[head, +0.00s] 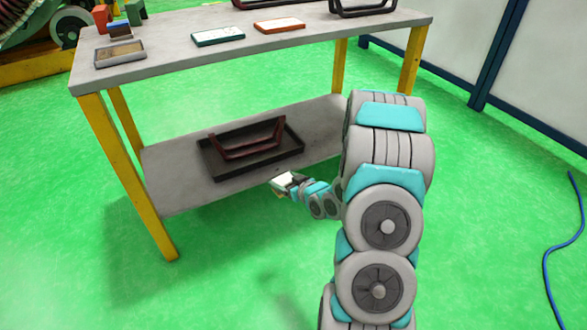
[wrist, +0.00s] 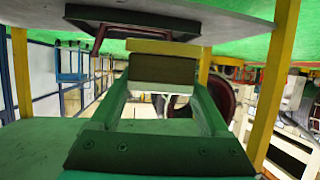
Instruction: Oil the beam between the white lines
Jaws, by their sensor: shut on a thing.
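My gripper (head: 285,182) is at the front edge of the workbench's lower shelf, low and to the right of the black tray (head: 219,170). In the wrist view its two green fingers are shut on a dark block with a yellow strip (wrist: 163,70). A dark red, handle-shaped beam (head: 246,150) stands in the tray, its bar low and its ends raised. The held block is apart from this beam. In the wrist view, which looks turned over, the beam (wrist: 100,37) and tray (wrist: 150,18) are at the top. No white lines are distinguishable on it.
The workbench top (head: 180,50) carries a shallow tray (head: 119,54), a green-edged panel (head: 218,36), an orange-edged panel (head: 279,25) and a dark frame (head: 363,8). Yellow legs (head: 128,175) flank the shelf. A blue cable (head: 549,262) lies on open green floor at right.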

